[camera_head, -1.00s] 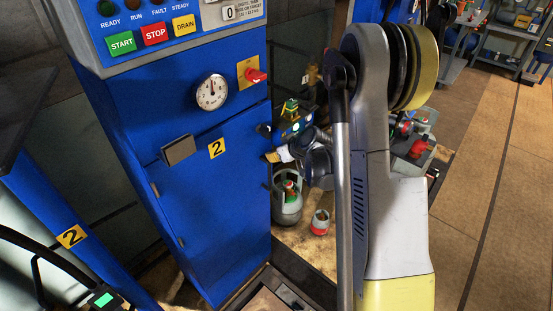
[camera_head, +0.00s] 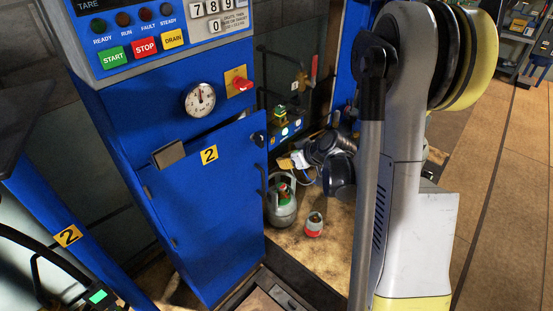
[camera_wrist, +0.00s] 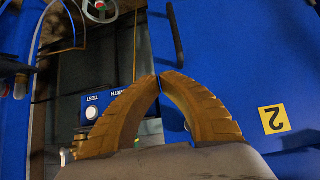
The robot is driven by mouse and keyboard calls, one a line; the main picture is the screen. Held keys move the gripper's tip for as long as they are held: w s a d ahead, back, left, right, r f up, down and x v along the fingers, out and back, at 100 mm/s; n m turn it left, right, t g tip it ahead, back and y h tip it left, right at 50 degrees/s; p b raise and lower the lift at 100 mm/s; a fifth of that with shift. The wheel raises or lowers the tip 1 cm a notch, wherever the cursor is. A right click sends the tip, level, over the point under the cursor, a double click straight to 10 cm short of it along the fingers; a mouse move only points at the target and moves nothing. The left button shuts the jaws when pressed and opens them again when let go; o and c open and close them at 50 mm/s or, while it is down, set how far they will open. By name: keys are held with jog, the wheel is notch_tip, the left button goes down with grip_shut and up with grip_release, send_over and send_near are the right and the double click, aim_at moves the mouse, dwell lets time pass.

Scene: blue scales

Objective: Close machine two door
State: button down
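Machine two (camera_head: 115,120) is a tall blue cabinet in the head view. Its lower blue door (camera_head: 205,215) carries a yellow "2" label and has hinges at the left. The door stands slightly ajar, with a dark gap along its top edge. A dark bar handle (camera_head: 264,181) is at its right edge. My gripper (camera_head: 283,163) is just right of that edge and looks apart from it. In the wrist view, my gripper (camera_wrist: 161,77) has its tan fingertips together with nothing between them. The door (camera_wrist: 235,60) fills the right side there, with its handle (camera_wrist: 175,35) beyond the fingers.
A grey gas cylinder (camera_head: 283,208) and a small red-and-white canister (camera_head: 314,225) stand on the floor right of the door. A red knob (camera_head: 241,84) and gauge (camera_head: 200,100) are above the door. A blue post (camera_head: 50,215) is at left.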

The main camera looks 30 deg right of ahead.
jog(key=shift+s+d+r, duration=0.1)
jog(key=shift+s+r, duration=0.3)
jog(key=shift+r, duration=0.05)
